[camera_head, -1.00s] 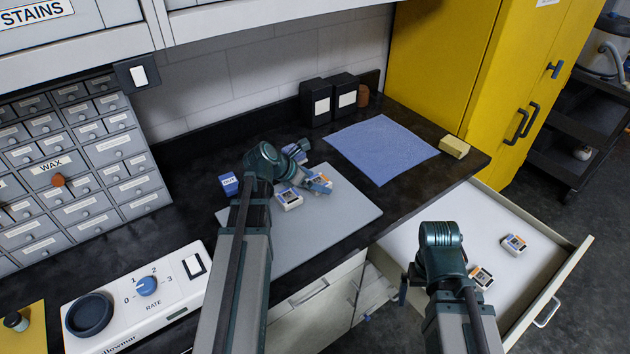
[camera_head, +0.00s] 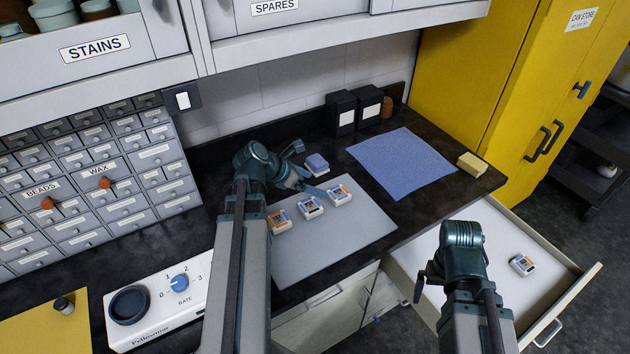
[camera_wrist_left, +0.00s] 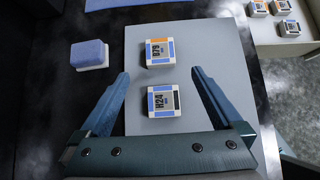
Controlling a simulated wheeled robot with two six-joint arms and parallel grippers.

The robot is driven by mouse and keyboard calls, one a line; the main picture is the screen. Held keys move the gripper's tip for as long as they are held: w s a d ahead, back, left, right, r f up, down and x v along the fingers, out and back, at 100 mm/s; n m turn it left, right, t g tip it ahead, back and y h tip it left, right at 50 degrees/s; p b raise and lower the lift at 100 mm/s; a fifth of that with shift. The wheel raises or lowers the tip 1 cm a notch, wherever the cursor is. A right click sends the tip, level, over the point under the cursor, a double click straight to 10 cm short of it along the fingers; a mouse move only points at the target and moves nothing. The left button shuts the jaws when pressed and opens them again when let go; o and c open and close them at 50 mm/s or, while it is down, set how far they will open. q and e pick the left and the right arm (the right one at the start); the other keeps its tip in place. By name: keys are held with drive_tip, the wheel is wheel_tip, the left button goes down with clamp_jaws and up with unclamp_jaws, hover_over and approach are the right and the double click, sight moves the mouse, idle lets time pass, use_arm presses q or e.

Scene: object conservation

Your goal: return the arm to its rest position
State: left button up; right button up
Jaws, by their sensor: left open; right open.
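My left gripper (camera_head: 308,172) is open and empty above the back left of the grey mat (camera_head: 355,240). Three small white boxes with printed labels lie in a row on the mat: a left one (camera_head: 279,221), a middle one (camera_head: 310,207) and a right one (camera_head: 339,195). In the left wrist view my open jaws (camera_wrist_left: 160,75) are on either side of the box marked H24 (camera_wrist_left: 163,100), with the B79 box (camera_wrist_left: 160,52) beyond; neither is gripped. My right gripper (camera_head: 420,288) is open at the drawer, mostly hidden by its own arm.
The open drawer (camera_head: 480,325) holds a labelled box (camera_head: 522,264); the left wrist view shows three boxes there. A blue-topped block (camera_head: 317,163) lies behind the mat. A blue cloth (camera_head: 403,165), yellow block (camera_head: 472,165), dark containers (camera_head: 341,112) and dial device (camera_head: 185,300) stand around.

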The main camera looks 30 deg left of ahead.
sight(338, 194)
use_arm(q)
drive_tip(key=b+x, duration=0.9)
drive_tip(key=x, duration=0.3)
drive_tip(key=shift+f, duration=0.25)
drive_tip(key=shift+r, duration=0.15)
